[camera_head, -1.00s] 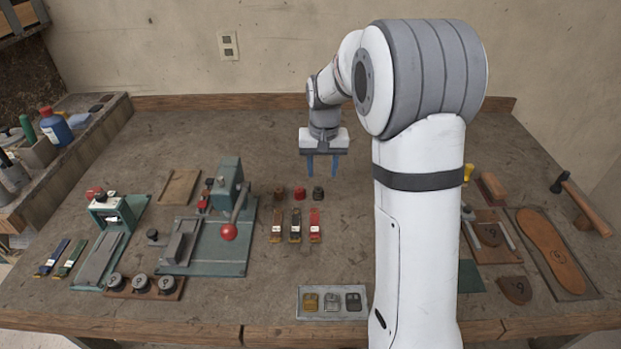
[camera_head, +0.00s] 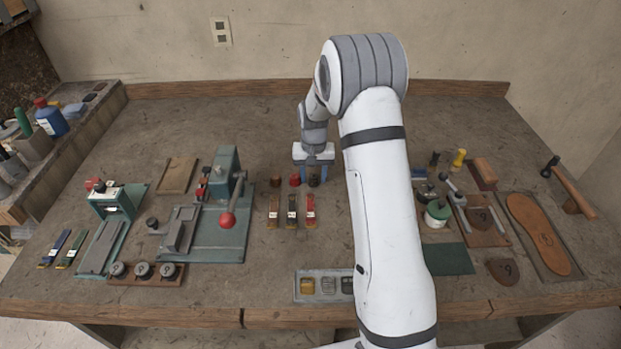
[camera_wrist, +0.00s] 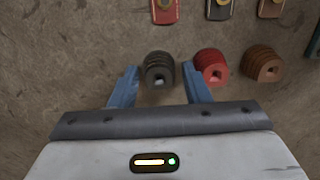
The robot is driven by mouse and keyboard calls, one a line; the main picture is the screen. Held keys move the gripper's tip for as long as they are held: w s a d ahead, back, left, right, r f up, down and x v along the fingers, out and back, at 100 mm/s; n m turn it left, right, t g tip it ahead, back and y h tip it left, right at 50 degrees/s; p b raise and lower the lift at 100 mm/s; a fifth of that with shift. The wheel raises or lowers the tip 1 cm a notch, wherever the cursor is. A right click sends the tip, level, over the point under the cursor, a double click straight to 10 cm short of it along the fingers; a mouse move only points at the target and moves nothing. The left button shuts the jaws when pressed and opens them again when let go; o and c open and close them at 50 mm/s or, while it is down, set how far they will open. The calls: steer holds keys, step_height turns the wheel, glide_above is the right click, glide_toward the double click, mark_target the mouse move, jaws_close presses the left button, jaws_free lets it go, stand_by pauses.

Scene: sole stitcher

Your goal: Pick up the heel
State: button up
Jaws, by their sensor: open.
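A brown, heel-shaped piece (camera_head: 502,270) with a dark mark lies flat at the right front of the bench. A similar brown piece (camera_head: 487,220) lies on a wooden board behind it; I cannot tell which is the heel meant. My gripper (camera_head: 315,176) is far from both, at the back middle of the bench. It is open and points down over the row of spools. In the wrist view, a black ribbed spool (camera_wrist: 159,70) shows between its two blue fingers, and a red spool (camera_wrist: 211,66) sits just right of them. Neither heel piece shows in the wrist view.
A brown spool (camera_head: 277,183) stands at the row's left end. Three tagged strips (camera_head: 291,212) lie in front. A green press (camera_head: 226,200) is to the left. A grey tray (camera_head: 320,297) is partly hidden.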

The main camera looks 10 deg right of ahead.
steer(key=shift+c, duration=0.4)
steer(key=c, duration=0.7)
steer(key=shift+o, duration=0.2)
